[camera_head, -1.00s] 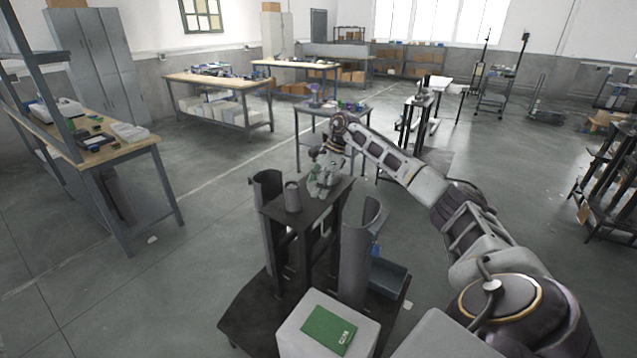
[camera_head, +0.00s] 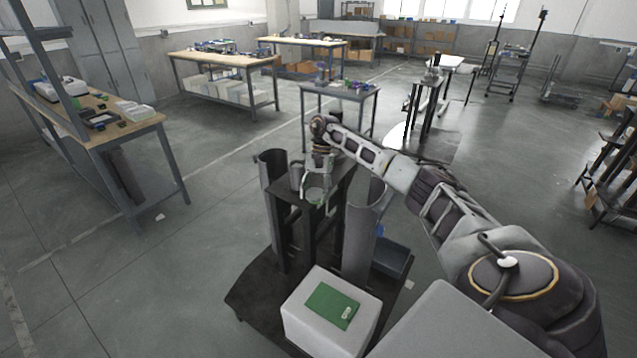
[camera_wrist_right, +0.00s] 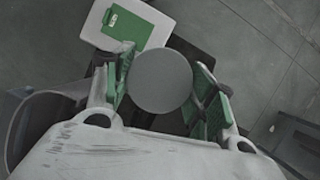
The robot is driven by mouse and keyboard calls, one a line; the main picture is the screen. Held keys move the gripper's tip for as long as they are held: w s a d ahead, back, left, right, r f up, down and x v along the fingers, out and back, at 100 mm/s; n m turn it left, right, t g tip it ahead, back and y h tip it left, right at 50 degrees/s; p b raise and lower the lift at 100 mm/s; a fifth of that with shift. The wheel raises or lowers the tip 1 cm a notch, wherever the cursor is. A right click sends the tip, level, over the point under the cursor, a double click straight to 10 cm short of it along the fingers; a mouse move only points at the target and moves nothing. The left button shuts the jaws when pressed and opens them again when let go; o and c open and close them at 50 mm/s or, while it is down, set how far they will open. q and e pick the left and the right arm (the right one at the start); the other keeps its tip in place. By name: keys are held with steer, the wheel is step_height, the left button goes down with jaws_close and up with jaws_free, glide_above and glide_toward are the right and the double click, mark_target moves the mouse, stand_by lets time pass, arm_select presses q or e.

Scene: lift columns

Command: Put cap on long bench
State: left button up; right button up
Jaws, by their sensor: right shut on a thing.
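My right gripper (camera_head: 319,196) is low over the dark column stand in front of me. In the right wrist view its green-padded fingers (camera_wrist_right: 162,100) are shut on a grey round-topped thing (camera_wrist_right: 160,82), which I take as the cap. In the head view the gripper hides most of what it holds. Wooden-topped benches stand at the left (camera_head: 142,124) and further back (camera_head: 222,59); which is the long bench is unclear. My left gripper is out of view.
Curved grey half-tubes (camera_head: 272,190) flank the stand, one on each side. A green booklet (camera_head: 332,305) lies on a white box (camera_head: 300,318) in front. A small grey table (camera_head: 340,91) with items stands behind. Open floor (camera_head: 200,190) lies to the left.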

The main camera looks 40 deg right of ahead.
steer(key=s+a+f+n+h, duration=0.1)
steer(key=s+a+f+n, duration=0.3)
steer(key=a+f, duration=0.3)
steer(key=s+a+f+n+g+h, duration=0.1)
steer(key=s+a+f+n, duration=0.3)
steer(key=a+f, duration=0.4)
steer(key=s+a+f+n+g+h, duration=0.1)
steer(key=s+a+f+n+h, duration=0.1)
steer(key=s+a+f+n, duration=0.2)
steer(key=s+a+f, duration=0.1)
steer(key=a+f, duration=0.2)
steer(key=a, duration=0.4)
steer(key=shift+s+f, duration=0.2)
steer(key=shift+s, duration=0.2)
